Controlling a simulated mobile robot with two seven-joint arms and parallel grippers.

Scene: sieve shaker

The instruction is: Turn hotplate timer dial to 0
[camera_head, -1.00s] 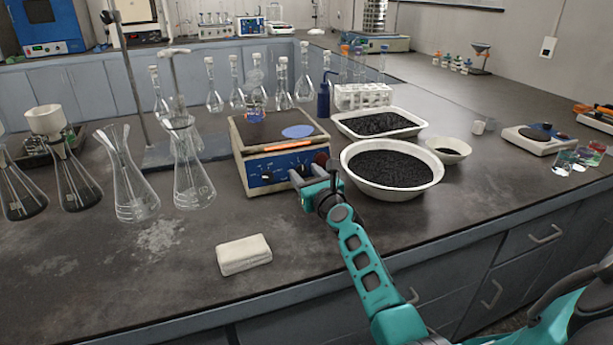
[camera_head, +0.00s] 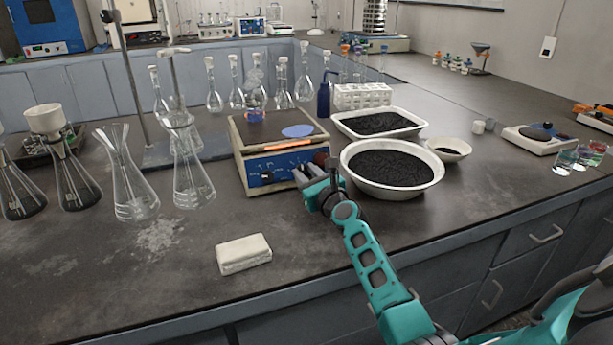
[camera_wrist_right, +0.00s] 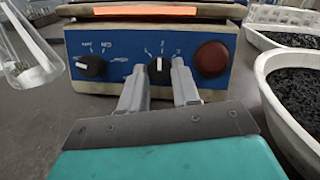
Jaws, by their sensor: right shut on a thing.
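The hotplate (camera_head: 240,150) stands on the bench with its blue front panel (camera_head: 283,167) facing me. In the right wrist view that panel (camera_wrist_right: 120,75) carries a black dial (camera_wrist_right: 91,67) at left, another black dial (camera_wrist_right: 159,70) right of its middle, and a round red button (camera_wrist_right: 212,58). My right gripper (camera_head: 308,168) is at the panel; in the wrist view its fingers (camera_wrist_right: 164,78) are on either side of the middle dial, shut on it. That dial's white pointer mark points roughly up. The printed marks are too small to read. My left gripper is not in view.
A bowl of black granules (camera_head: 392,168) stands close right of the gripper, with a white tray (camera_head: 378,122) behind it. Conical flasks (camera_head: 192,180) stand left of the hotplate. A white block (camera_head: 243,254) lies in front. The bench front left is mostly clear.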

